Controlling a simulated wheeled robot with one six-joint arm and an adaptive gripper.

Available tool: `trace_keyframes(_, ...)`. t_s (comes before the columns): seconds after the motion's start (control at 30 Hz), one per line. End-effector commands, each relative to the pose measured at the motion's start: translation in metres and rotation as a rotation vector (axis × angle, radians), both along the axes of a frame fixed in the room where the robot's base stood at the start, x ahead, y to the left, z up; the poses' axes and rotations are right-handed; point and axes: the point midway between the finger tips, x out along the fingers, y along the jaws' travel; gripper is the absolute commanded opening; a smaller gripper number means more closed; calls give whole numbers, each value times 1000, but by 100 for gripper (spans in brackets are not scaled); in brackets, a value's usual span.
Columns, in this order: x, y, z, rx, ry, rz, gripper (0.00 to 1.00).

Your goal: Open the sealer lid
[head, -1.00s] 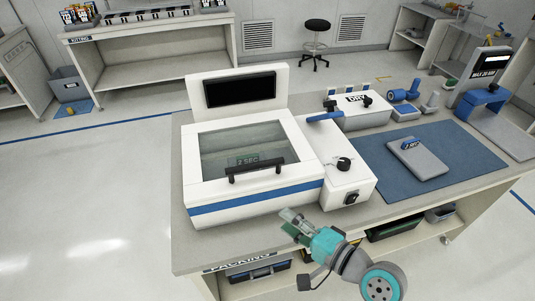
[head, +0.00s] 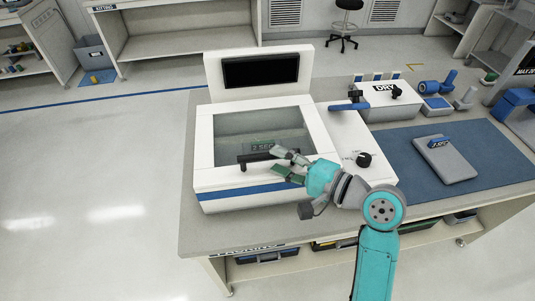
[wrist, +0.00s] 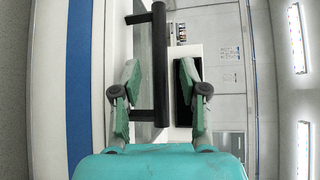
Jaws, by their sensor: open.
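The sealer (head: 205,178) is a white machine with a blue stripe and a black screen at its back. Its lid (head: 230,135), a white frame with a clear window, lies shut. The black bar handle (head: 250,158) runs along the lid's front edge. My gripper (head: 281,162) is open at the handle's right end, with its fingertips partly covering that end. In the wrist view the handle (wrist: 160,45) shows between the two open fingers (wrist: 159,72). No finger visibly presses on it, and I cannot tell how deep it sits between them.
Right of the lid are a black knob (head: 365,159) and a blue lever (head: 349,106). A blue mat (head: 410,170) carries a grey pouch (head: 455,165). A white DRY box (head: 390,108) stands behind. The floor left of the bench is clear.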

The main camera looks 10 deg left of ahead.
Motion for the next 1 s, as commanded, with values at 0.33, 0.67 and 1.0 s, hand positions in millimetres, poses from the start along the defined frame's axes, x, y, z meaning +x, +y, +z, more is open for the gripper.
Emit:
trace_keyframes(0.33,18,33,-5,0,0,0,43)
trace_keyframes(0.67,19,36,-6,-1,-1,-1,43)
trace_keyframes(1.0,19,35,-6,-1,-1,-1,0)
